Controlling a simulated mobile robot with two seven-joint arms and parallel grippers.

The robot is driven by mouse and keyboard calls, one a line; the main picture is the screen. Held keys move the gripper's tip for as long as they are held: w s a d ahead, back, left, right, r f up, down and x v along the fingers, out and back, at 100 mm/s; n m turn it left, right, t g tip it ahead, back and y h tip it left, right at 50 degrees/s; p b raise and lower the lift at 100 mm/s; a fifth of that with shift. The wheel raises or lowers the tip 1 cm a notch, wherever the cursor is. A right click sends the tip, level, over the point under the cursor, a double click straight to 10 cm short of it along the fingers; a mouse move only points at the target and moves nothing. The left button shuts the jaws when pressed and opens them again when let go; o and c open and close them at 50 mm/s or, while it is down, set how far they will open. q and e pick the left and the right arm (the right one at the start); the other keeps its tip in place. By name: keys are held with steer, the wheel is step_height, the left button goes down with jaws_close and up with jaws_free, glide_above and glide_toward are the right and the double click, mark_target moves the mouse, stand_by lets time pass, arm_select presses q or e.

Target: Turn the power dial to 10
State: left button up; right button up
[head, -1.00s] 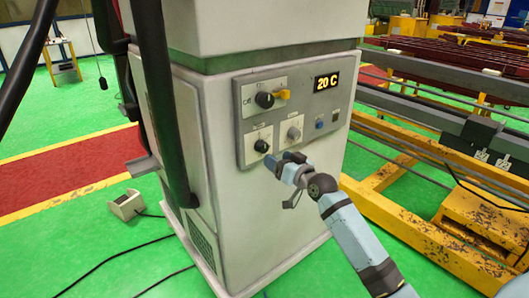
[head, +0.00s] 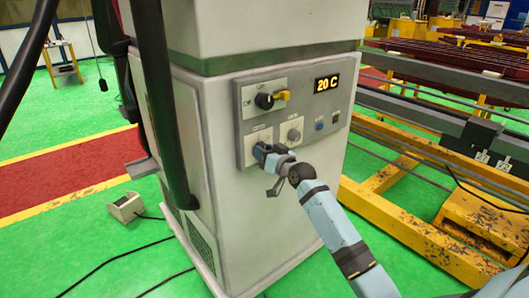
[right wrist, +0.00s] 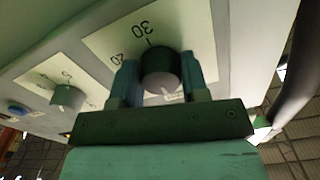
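The grey control panel (head: 292,82) on the cabinet front carries several knobs. My right gripper (head: 260,152) is at the panel's lower left and covers the dark lower-left dial in the head view. In the right wrist view this dial (right wrist: 160,68) sits between the two fingers of my right gripper (right wrist: 160,82), on a white plate marked 20 and 30. The fingers stand apart, close on either side of the dial; I cannot tell whether they touch it. A second, grey dial (head: 295,130) is to its right, with a 5 on its plate. My left gripper is not in view.
Above are a black rotary switch (head: 264,101) with a yellow part and a display (head: 327,83) reading 20 C. A blue button (head: 319,123) is further right. A yellow steel frame (head: 400,225) stands right of the cabinet. Cables lie on the green floor.

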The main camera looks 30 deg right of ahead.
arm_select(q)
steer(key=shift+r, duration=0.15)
arm_select(e)
steer(key=shift+r+m+p, duration=0.15)
steer(key=shift+m+p, duration=0.55)
steer(key=shift+p, duration=0.1)
steer(key=shift+r+m+p, duration=0.1)
steer(key=shift+m+p, duration=0.6)
steer(key=m+p, duration=0.2)
steer(key=shift+m, duration=0.4)
steer(key=m+p, duration=0.1)
steer(key=m, duration=0.1)
steer(key=shift+a+m+p, duration=0.1)
steer(key=shift+m+p, duration=0.6)
steer(key=shift+m, duration=0.9)
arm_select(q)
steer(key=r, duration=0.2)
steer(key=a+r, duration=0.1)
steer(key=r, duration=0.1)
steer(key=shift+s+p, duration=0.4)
arm_select(e)
steer(key=shift+m, duration=0.4)
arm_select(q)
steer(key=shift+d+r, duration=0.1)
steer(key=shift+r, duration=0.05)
